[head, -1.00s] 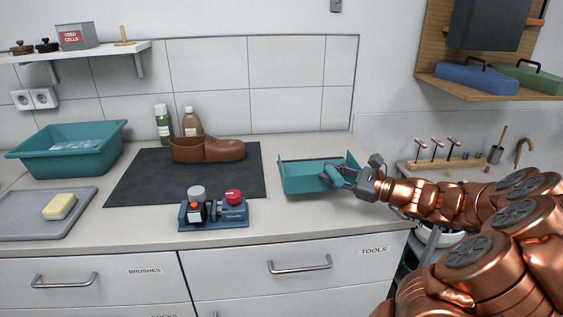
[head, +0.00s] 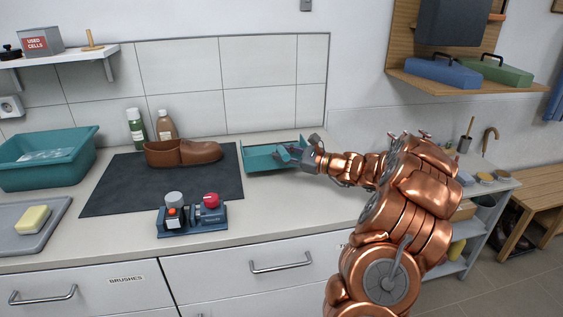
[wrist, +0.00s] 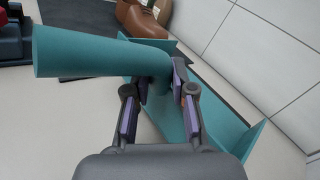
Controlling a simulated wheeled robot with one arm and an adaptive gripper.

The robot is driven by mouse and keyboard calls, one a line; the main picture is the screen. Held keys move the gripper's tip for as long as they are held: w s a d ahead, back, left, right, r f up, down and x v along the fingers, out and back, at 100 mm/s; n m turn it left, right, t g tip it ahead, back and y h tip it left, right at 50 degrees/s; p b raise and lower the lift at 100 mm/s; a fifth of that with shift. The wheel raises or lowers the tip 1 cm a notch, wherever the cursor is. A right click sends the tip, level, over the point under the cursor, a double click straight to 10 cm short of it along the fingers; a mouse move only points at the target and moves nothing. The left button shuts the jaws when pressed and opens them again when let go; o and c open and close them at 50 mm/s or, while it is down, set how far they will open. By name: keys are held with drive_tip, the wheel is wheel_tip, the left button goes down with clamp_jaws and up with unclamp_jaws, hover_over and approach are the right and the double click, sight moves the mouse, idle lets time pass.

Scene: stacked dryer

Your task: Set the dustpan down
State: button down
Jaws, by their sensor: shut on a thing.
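The teal dustpan (head: 262,157) is at the right part of the counter, just right of the dark mat. It also shows in the wrist view (wrist: 205,105), where its pan lies beyond my fingers. My gripper (head: 292,155) comes from the right and is shut on the dustpan's handle (wrist: 100,52). In the wrist view my gripper's fingers (wrist: 160,85) close on both sides of the handle. The pan looks level and at or very near the counter top. I cannot tell whether its underside touches.
A brown shoe (head: 182,152) sits on the dark mat (head: 120,185). A blue device (head: 192,219) with a red knob stands at the mat's front edge. A teal basin (head: 45,165) is at the left. The counter (head: 275,208) is clear in front of the dustpan.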

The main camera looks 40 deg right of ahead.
drive_tip(key=shift+w+f, duration=0.25)
drive_tip(key=shift+f, duration=0.05)
drive_tip(key=shift+f+p, duration=0.3)
drive_tip(key=shift+f, duration=1.1)
drive_tip(key=shift+f, duration=0.1)
drive_tip(key=c, duration=1)
unclamp_jaws()
